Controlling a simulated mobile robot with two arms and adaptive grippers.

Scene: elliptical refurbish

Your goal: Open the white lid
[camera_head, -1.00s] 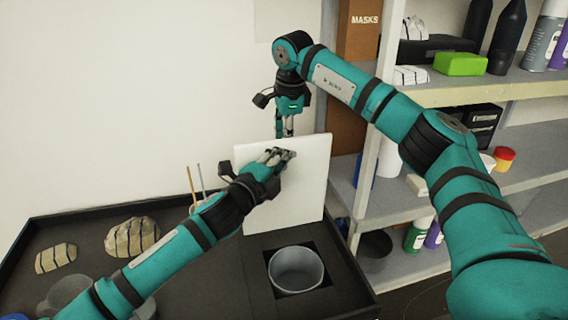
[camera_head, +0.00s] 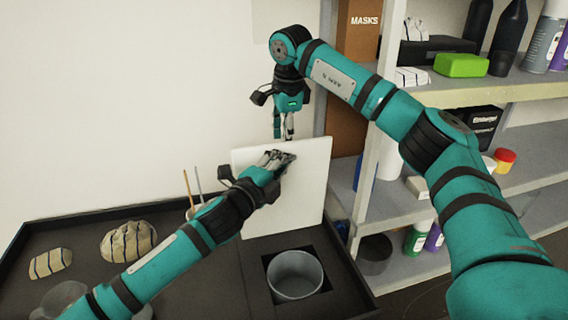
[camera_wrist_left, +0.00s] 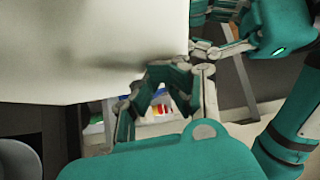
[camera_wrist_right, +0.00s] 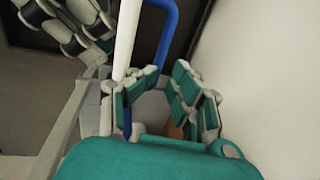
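The white lid (camera_head: 310,185) stands upright as a square panel at the back of a square opening in the black table, so it is raised. My left gripper (camera_head: 285,157) is in front of the lid, close to its face; contact is unclear. In the left wrist view its fingers (camera_wrist_left: 165,105) are apart, below the lid's large pale surface (camera_wrist_left: 90,50). My right gripper (camera_head: 284,132) points down at the lid's top edge. In the right wrist view its fingers (camera_wrist_right: 160,100) are spread, with the lid's thin white edge (camera_wrist_right: 128,40) beside the left finger.
A grey bucket (camera_head: 296,274) sits in the square opening. Striped bundles (camera_head: 128,240) and a clear vessel (camera_head: 62,300) are on the black table (camera_head: 90,222) at left. A metal shelf (camera_head: 455,262) with bottles and boxes stands close at right; a white wall is behind.

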